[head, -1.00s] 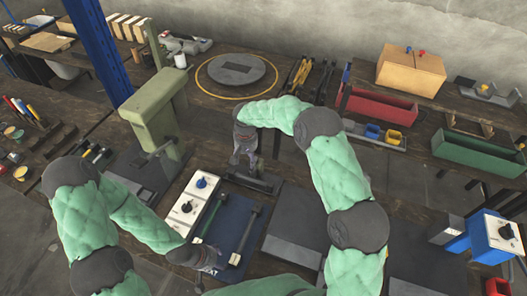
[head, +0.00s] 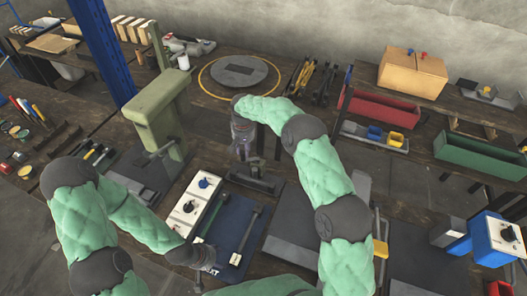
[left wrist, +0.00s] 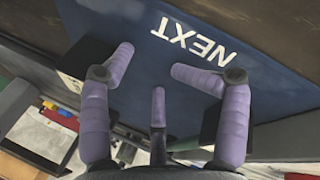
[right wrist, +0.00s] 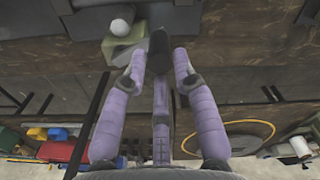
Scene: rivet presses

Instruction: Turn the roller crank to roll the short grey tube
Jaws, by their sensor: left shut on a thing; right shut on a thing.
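The roller (head: 262,184) is a dark frame with a bar at the centre of the head view, behind the blue mat (head: 228,236). My right gripper (head: 243,152) is over its left part. In the right wrist view its fingers (right wrist: 160,62) close around a dark upright crank handle (right wrist: 159,50). I cannot pick out the short grey tube in the roller; a long dark rod (head: 246,232) lies on the mat.
A white control box with knobs (head: 193,205) stands left of the mat. A green press (head: 155,110) rises behind it. A grey plate (head: 292,232) lies right of the mat. Red (head: 375,106) and green (head: 480,155) bins stand farther right.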

